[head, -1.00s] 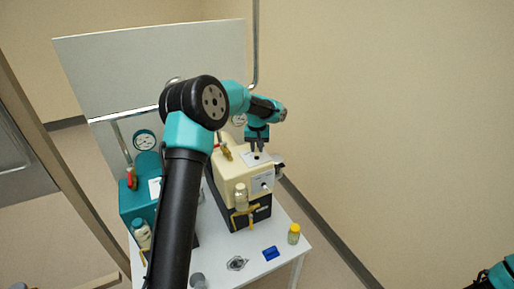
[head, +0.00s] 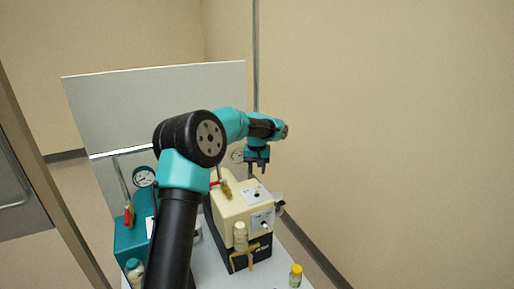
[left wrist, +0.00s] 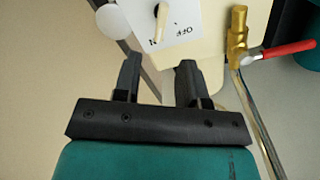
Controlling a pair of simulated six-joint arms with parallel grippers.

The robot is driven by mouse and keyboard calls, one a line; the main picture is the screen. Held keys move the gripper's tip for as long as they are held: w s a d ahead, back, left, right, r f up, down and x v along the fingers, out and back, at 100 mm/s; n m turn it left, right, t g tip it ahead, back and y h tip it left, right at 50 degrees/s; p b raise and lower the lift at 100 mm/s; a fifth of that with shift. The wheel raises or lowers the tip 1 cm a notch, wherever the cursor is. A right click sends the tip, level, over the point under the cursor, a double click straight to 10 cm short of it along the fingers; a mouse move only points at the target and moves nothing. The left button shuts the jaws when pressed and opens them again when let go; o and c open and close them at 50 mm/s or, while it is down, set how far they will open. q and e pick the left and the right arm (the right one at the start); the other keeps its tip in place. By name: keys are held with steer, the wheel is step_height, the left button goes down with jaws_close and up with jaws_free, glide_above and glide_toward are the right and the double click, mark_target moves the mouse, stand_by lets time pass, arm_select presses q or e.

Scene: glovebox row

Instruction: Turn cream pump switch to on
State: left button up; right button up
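The cream pump (head: 232,207) stands on the white table, with a white switch plate (head: 254,195) on its top. In the left wrist view the plate (left wrist: 185,18) carries upside-down OFF and ON lettering and a cream toggle lever (left wrist: 160,22). I cannot tell which position the lever is in. My left gripper (head: 257,168) is above the plate, apart from it. In the left wrist view its two dark fingers (left wrist: 158,75) are spread with nothing between them, short of the lever. My right gripper is not in view.
A teal pump (head: 128,240) stands left, partly behind my left arm. A brass valve with a red handle (left wrist: 280,50) is beside the plate. A yellow-capped vial (head: 295,275) stands at the front right of the table (head: 205,265). A grey panel (head: 160,110) stands behind.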

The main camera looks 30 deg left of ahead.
arm_select(q)
step_height(320, 180, up, 10)
stand_by(0.3)
steer(key=shift+f, duration=0.1)
stand_by(0.6)
